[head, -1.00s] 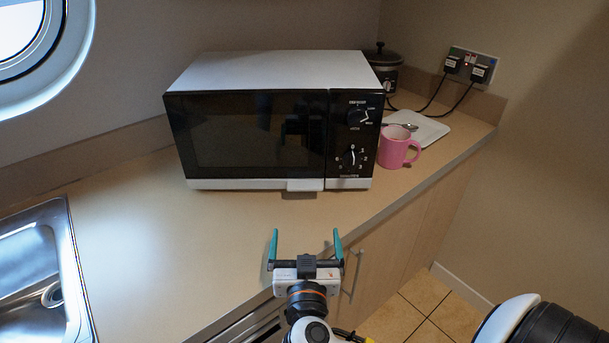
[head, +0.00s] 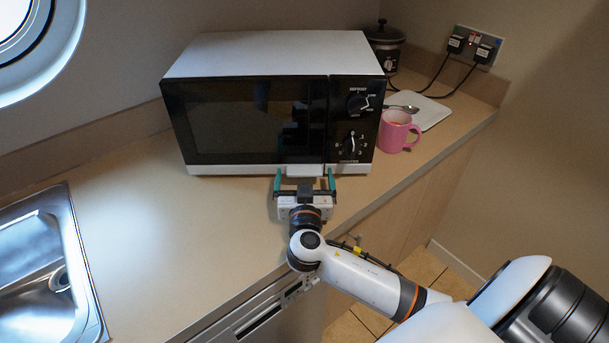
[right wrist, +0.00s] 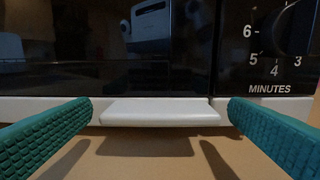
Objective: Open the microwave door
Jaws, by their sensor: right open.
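The microwave (head: 270,72) stands on the counter with its dark door (head: 245,125) closed. A pale handle or latch tab (head: 303,170) juts from the bottom edge of the door, left of the dial panel. It also shows in the right wrist view (right wrist: 160,112). My right gripper (head: 304,178) is open at the front of the microwave. Its teal fingers stand on either side of the tab (right wrist: 160,125), with a gap at each side in the wrist view. My left gripper is not in view.
A pink mug (head: 396,132) and a white tray (head: 425,110) with a spoon stand right of the microwave. A slow cooker (head: 385,48) is behind. A steel sink (head: 50,265) is at the left. The counter (head: 180,240) before the microwave is clear.

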